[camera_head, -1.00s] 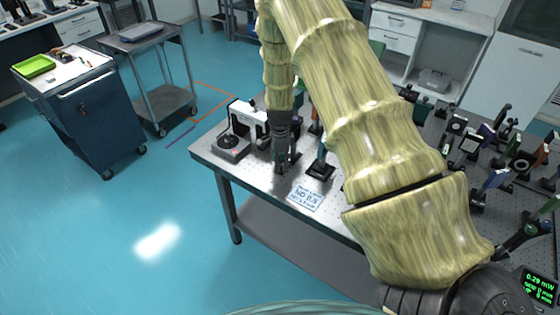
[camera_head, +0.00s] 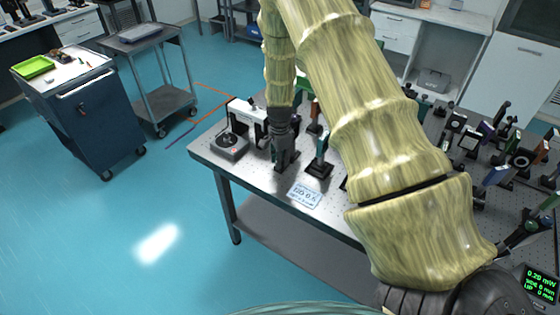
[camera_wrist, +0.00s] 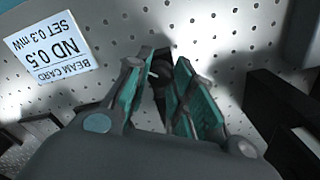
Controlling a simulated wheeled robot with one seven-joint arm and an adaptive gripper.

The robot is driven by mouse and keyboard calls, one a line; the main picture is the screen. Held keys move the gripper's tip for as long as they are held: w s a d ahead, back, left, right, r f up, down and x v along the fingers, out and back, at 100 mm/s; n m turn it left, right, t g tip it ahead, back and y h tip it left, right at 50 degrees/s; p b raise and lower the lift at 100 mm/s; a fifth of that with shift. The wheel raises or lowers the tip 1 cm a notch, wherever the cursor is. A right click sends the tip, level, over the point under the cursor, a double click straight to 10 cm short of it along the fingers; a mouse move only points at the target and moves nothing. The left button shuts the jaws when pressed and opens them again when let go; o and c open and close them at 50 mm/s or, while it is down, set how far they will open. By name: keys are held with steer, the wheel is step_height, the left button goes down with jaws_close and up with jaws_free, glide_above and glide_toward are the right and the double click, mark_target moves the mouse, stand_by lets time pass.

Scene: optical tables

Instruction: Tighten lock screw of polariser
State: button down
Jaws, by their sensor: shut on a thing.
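My gripper (camera_head: 284,162) points down at the front left part of the optical table (camera_head: 230,168). In the wrist view its two teal-padded fingers (camera_wrist: 166,66) are close around a dark, narrow part (camera_wrist: 161,88), with a small pale pin (camera_wrist: 153,73) beside the left finger. This part appears to be the polariser's lock screw, but the fingers hide most of it. I cannot make out the polariser's body or scale in either view.
A beam card (camera_head: 304,194) lies right of my gripper; it also shows in the wrist view (camera_wrist: 52,48). A white instrument (camera_head: 240,125) stands to the left. A dark-based post mount (camera_head: 320,168) stands close on the right. More optics crowd the table's right side.

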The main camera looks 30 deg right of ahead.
steer(key=n, duration=0.2)
steer(key=n+b, duration=0.1)
steer(key=n, duration=0.1)
steer(key=n+b, duration=0.1)
steer(key=n, duration=0.1)
steer(key=shift+s+a+f+n, duration=0.15)
steer(key=shift+f+n, duration=0.1)
steer(key=shift+n, duration=0.05)
steer(key=n+b, duration=0.1)
steer(key=n, duration=0.2)
steer(key=shift+n, duration=0.3)
steer(key=n+b, duration=0.1)
steer(key=n, duration=0.2)
steer(key=shift+s+n, duration=0.1)
steer(key=shift+n, duration=0.2)
steer(key=n, duration=0.6)
steer(key=shift+b, duration=0.3)
steer(key=n, duration=0.6)
steer(key=shift+n, duration=0.3)
